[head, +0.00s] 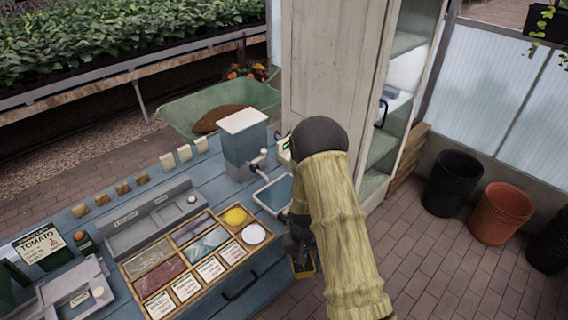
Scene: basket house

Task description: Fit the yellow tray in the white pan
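My arm reaches down in the head view and covers part of the bench's right end. My gripper (300,243) is dark and sits just off the bench's front edge, partly hidden behind my arm. A small yellow tray (304,268) with a dark inside shows right at its lower end, off the bench, and appears held there. The fingertips are too small to see clearly. The white pan (262,203), a shallow white-rimmed square with a blue-grey inside, lies on the bench's right end, up and left of the gripper. My arm hides its right side.
A wooden sectioned box (189,251) holds cards, a yellow disc (235,216) and a white disc (254,234). A grey-blue grinder-like box (244,145) with a white lid stands behind the pan. A tall cabinet (330,65) rises behind. Black and orange bins (500,214) stand right.

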